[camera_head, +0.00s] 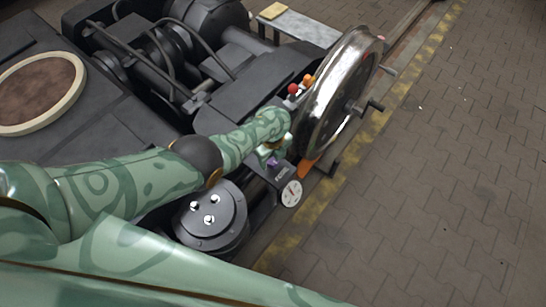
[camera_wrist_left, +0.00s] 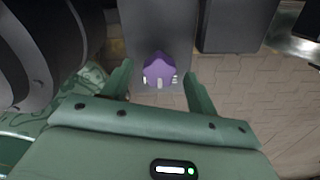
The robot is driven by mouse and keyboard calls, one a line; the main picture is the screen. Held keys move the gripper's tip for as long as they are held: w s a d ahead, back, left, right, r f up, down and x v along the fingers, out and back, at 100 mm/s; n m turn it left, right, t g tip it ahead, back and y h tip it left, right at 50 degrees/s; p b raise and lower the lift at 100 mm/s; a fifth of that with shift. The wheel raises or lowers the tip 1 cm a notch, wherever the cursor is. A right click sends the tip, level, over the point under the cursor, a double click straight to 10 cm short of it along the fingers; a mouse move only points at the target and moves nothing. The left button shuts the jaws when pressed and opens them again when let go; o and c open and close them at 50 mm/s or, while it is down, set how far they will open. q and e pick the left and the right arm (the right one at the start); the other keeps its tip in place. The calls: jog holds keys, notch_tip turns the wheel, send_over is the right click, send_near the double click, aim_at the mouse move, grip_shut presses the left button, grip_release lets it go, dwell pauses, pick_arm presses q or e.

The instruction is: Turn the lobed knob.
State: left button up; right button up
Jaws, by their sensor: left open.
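The lobed knob (camera_wrist_left: 159,70) is purple and sits between the two open fingers of my left gripper (camera_wrist_left: 156,84) in the left wrist view. A gap shows on each side of it, so the fingers look apart from it. In the head view the purple knob (camera_head: 272,162) shows small beside my left gripper (camera_head: 270,155), which reaches in from the left. The knob is on a dark block near the large metal wheel. My right gripper does not show in either view.
A shiny metal wheel (camera_head: 340,95) with a dark crank handle stands just right of the gripper. Red and orange knobs (camera_head: 300,84) are behind it. A white dial (camera_head: 291,193) and a round black cap (camera_head: 210,215) are in front. Paved floor (camera_head: 440,170) is clear at right.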

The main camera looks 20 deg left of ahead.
aim_at(273, 160)
pick_arm(q)
notch_tip(273, 160, up, 16)
jog(key=p, duration=1)
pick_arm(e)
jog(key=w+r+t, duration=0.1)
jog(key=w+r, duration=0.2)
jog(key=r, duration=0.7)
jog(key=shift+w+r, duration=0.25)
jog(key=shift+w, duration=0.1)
pick_arm(q)
jog(key=shift+f, duration=0.1)
